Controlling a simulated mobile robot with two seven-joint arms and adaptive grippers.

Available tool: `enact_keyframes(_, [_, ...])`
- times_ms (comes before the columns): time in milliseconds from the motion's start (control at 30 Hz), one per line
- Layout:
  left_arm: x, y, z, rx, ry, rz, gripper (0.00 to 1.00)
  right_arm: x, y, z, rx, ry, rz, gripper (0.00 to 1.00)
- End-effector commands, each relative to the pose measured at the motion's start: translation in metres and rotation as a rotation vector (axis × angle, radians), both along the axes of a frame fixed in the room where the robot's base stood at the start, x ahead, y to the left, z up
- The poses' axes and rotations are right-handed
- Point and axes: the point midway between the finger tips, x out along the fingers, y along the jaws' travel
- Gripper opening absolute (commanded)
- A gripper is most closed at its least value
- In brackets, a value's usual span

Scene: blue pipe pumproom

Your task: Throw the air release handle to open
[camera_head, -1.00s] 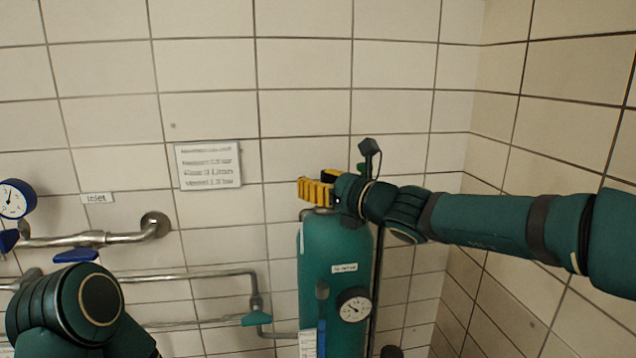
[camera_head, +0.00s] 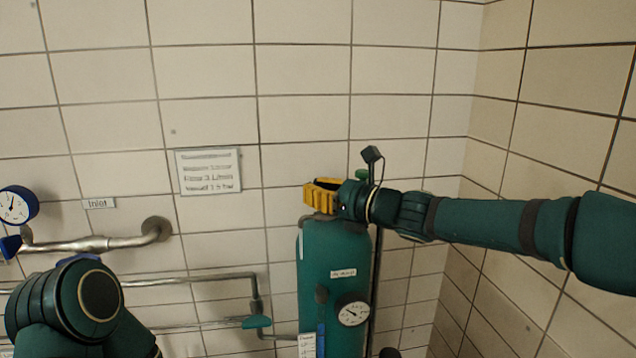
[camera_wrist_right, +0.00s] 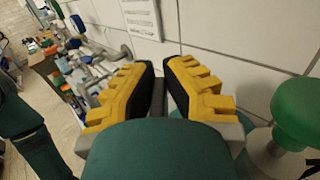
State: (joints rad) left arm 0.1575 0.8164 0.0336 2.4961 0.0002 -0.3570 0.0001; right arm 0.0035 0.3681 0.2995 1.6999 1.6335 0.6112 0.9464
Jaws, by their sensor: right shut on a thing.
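My right gripper (camera_head: 321,195) reaches in from the right to the top of the green vessel (camera_head: 330,245). Its yellow fingers also show in the right wrist view (camera_wrist_right: 166,92). They are shut on a thin grey piece (camera_wrist_right: 170,98) between them, seemingly the air release handle. The fingers and wrist hide most of it, so its angle cannot be told. A green knob (camera_wrist_right: 302,108) stands beside the gripper in the wrist view. My left gripper is out of view; only a link of my left arm shows at lower left.
A round gauge (camera_head: 353,311) is on the vessel's front, with a green lever (camera_head: 257,322) on the pipe to its left. Metal pipes, another gauge (camera_head: 15,205) and a wall sign (camera_head: 208,171) are farther left. The tiled corner is at right.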

Motion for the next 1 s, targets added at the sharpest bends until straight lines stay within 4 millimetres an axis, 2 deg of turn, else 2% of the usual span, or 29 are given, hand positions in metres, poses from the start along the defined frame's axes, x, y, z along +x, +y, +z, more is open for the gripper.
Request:
enact_keyframes(233, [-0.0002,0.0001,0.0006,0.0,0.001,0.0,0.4,-0.0007,0.0014,0.0034,0.005,-0.006,0.024,0.0])
enact_keyframes(467, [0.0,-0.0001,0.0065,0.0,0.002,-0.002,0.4,-0.0033,0.0031,0.0043,0.004,-0.007,0.196,0.0])
enact_keyframes(1000, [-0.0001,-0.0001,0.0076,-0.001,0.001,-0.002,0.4,-0.006,0.0037,0.0031,0.002,-0.003,0.26,0.0])
